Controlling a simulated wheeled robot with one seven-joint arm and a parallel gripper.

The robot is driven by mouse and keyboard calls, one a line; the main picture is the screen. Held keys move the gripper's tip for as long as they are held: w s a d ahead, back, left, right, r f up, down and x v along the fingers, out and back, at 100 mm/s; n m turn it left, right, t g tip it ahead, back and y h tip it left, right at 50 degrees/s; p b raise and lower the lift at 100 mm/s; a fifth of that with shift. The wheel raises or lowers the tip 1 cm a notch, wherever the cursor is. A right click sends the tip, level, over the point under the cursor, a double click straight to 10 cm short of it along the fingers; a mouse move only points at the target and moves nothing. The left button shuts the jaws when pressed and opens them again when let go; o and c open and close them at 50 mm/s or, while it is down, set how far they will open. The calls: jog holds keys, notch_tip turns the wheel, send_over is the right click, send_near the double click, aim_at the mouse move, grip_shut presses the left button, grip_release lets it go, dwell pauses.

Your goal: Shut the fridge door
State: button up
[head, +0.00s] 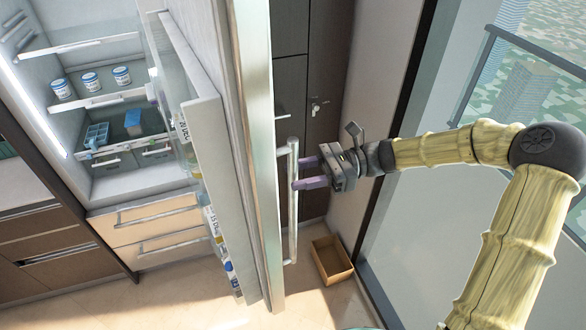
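The fridge door (238,150) stands open, swung out toward me, with its inner shelves facing left and holding bottles and cartons. A long vertical metal handle (292,225) is on its outer face. The fridge interior (100,60) shows at the left, with white cups and blue items on its shelves. My gripper (308,173) is at the handle, to the right of the door. Its two purple fingers point left and are apart. The fingertips are close to the handle bar; whether they touch it I cannot tell.
An open cardboard box (331,260) sits on the floor below my gripper. Brown drawers (45,245) stand at the left of the fridge. Dark cabinet doors (330,70) are behind the handle. A large window (440,150) is at the right. Some floor is clear.

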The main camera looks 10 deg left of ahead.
jog(key=shift+x, duration=0.95)
grip_shut()
jog(key=shift+a, duration=0.15)
